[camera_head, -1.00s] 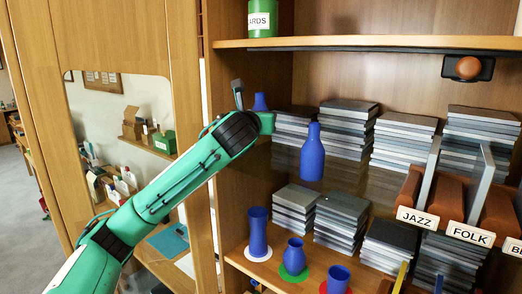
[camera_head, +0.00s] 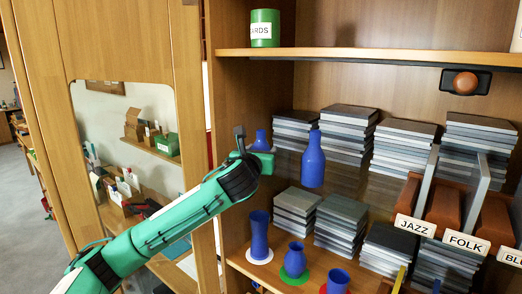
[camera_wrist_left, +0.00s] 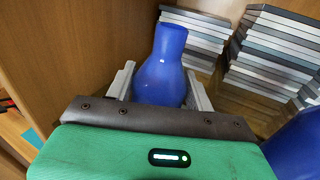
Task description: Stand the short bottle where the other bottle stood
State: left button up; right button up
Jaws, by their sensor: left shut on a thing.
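My left gripper (camera_head: 255,146) is shut on a blue bottle with a narrow neck, the short bottle (camera_head: 261,137), at the left end of the glass shelf. In the left wrist view, the short bottle (camera_wrist_left: 161,72) is upright between the two grey fingers (camera_wrist_left: 160,92). Its base is hidden, so I cannot tell whether it touches the shelf. A taller blue bottle (camera_head: 313,163) stands upright on the glass to the right; a blue part at the right edge of the wrist view (camera_wrist_left: 299,148) looks like it. My right gripper is out of view.
Stacks of grey cases (camera_head: 347,133) stand behind the bottles. Below, blue vases stand on white (camera_head: 259,256), green (camera_head: 290,279) and red discs. A green tin (camera_head: 264,28) is on the upper shelf (camera_head: 380,57). The wooden side wall is close on the left.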

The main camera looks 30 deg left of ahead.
pick_arm(q)
jog(key=shift+f, duration=0.1)
jog(key=o, duration=1.1)
jog(key=shift+s+d, duration=0.15)
jog(key=shift+s, duration=0.2)
jog(key=b+v, duration=0.4)
jog(key=v, duration=0.7)
jog(key=shift+s, duration=0.15)
jog(key=shift+d, duration=0.1)
